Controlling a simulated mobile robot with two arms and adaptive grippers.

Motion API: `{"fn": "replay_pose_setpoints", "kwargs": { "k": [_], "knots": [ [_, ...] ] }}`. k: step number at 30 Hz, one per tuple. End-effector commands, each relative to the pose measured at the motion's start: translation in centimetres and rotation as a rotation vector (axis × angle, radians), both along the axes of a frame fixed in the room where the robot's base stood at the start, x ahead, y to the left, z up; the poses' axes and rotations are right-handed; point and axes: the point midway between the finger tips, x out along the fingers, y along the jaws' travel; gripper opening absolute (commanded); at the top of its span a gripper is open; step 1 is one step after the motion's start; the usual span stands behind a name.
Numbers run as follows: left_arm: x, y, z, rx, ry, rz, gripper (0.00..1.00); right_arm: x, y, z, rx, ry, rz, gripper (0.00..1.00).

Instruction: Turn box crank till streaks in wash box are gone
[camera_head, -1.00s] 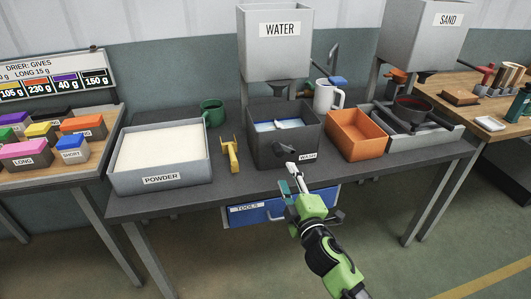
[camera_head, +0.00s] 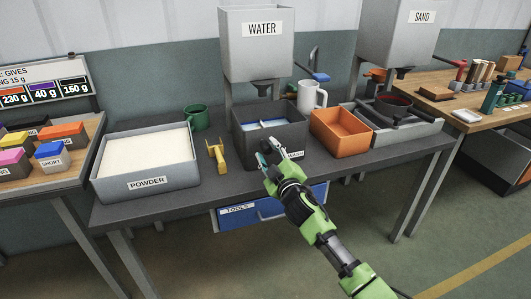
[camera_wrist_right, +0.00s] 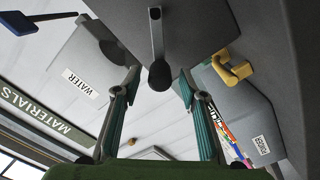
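The dark grey wash box (camera_head: 293,134) stands on the bench under the water hopper. Inside it are blue water and pale patches (camera_head: 266,124); I cannot tell whether these are streaks. In the right wrist view the box's crank (camera_wrist_right: 157,42) hangs from the front wall and ends in a dark round knob (camera_wrist_right: 160,76). My right gripper (camera_head: 268,153) is at the box's front. In the right wrist view its teal fingers (camera_wrist_right: 159,88) are spread on either side of the knob, with gaps and no clear contact. In the head view the gripper hides the crank. My left gripper is out of view.
A yellow tool (camera_head: 217,155) and the powder tray (camera_head: 145,166) are left of the box. An orange bin (camera_head: 341,132) stands close on its right, with a white mug (camera_head: 311,96) behind. A blue tools drawer (camera_head: 268,209) is below the bench top.

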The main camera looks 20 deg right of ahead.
Motion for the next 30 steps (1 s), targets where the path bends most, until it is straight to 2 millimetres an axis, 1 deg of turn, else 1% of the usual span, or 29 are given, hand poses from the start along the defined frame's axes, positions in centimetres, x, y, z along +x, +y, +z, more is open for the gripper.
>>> {"fn": "replay_pose_setpoints", "kwargs": {
  "k": [1, 6, 10, 17, 18, 20, 21, 22, 30],
  "knots": [
    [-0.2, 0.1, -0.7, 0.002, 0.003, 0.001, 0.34, 0.7, 0.1, -0.2, -0.001, -0.002, 0.001, 0.39],
    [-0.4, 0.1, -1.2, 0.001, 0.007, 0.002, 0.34, 2.1, 0.1, -0.1, 0.0, -0.001, 0.001, 0.39],
    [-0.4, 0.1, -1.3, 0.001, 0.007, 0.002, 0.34, 2.5, 0.1, 0.0, 0.0, -0.001, 0.001, 0.39],
    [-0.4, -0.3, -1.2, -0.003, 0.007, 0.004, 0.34, 2.6, 0.2, 0.0, 0.0, 0.0, 0.001, 0.39],
    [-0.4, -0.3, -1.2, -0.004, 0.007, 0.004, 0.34, 2.5, 0.1, 0.0, 0.0, 0.0, 0.001, 0.33],
    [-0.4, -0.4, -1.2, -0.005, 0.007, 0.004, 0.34, 2.5, 0.1, 0.0, 0.0, 0.0, 0.001, 0.18],
    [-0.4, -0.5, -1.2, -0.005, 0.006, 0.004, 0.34, 2.5, 0.1, 0.0, 0.0, 0.0, 0.001, 0.07],
    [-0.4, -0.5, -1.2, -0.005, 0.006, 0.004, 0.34, 2.5, 0.1, 0.0, 0.0, 0.0, 0.001, 0.0],
    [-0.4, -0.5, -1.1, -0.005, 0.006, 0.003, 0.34, 2.5, 0.1, 0.1, 0.011, 0.0, 0.001, 0.0]
  ]
}}
